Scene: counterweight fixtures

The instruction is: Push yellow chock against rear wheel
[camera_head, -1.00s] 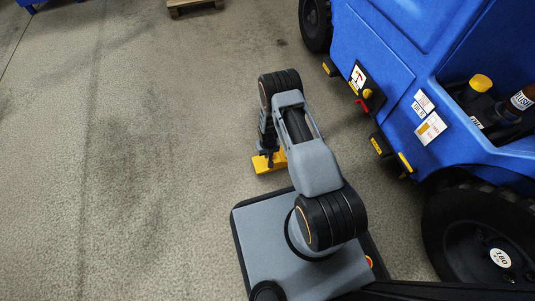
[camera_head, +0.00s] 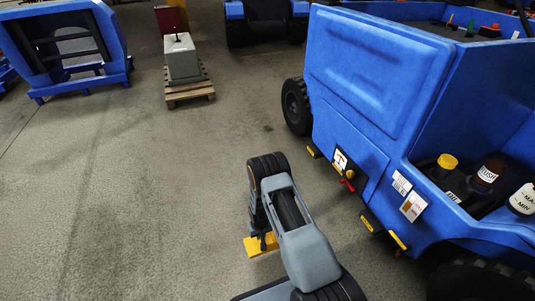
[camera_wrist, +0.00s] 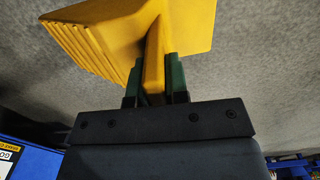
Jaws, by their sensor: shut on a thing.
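The yellow chock (camera_head: 261,244) is low over the floor at the far side of my arm in the head view; I cannot tell whether it touches the floor. In the wrist view the chock (camera_wrist: 130,32) fills the upper middle, with a ridged face at left. My gripper (camera_wrist: 154,80) is shut on the chock's upright web, with a green finger on each side. In the head view my gripper (camera_head: 264,238) is mostly hidden by the arm. The blue vehicle has one wheel (camera_head: 297,106) at its far end and another wheel (camera_head: 483,281) at the near right. The chock is apart from both.
The blue vehicle (camera_head: 375,75) takes up the right side, with small yellow-marked parts low on its flank. A wooden pallet (camera_head: 189,91) with a grey block (camera_head: 181,58) stands at the back. A blue frame (camera_head: 68,45) is at the far left. The floor at left is clear.

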